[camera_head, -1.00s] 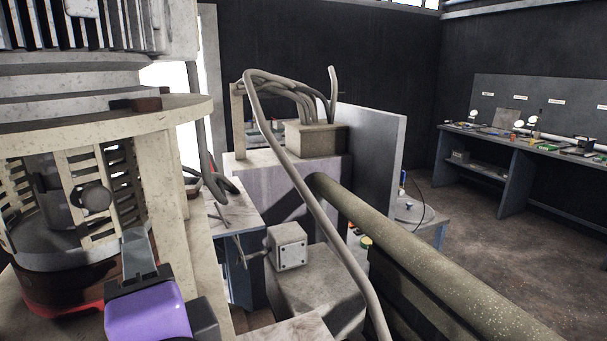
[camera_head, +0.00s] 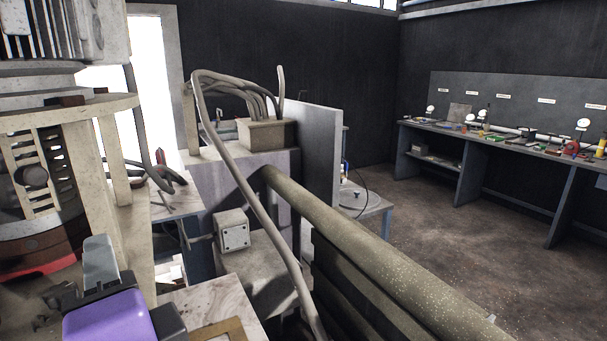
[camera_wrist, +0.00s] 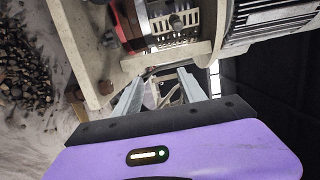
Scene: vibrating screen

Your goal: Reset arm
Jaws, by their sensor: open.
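My gripper (camera_wrist: 162,92) is open and empty in the wrist view, its two grey fingers apart with nothing between them. Its purple body shows at the lower left of the head view (camera_head: 104,262), where the fingertips are not clear. It is in front of the cream frame (camera_head: 118,190) of the vibrating screen machine. In the wrist view the same cream frame (camera_wrist: 96,55) and a finned motor (camera_wrist: 268,22) lie beyond the fingers. I cannot tell whether any part of my gripper touches the frame.
A thick pipe (camera_head: 365,255) and a bent conduit (camera_head: 245,185) cross the middle. A junction box (camera_head: 233,231) stands beside them. A workbench (camera_head: 500,138) with tools runs along the right. Open floor (camera_head: 430,215) lies before it. Dark stones (camera_wrist: 22,75) lie at the wrist view's left.

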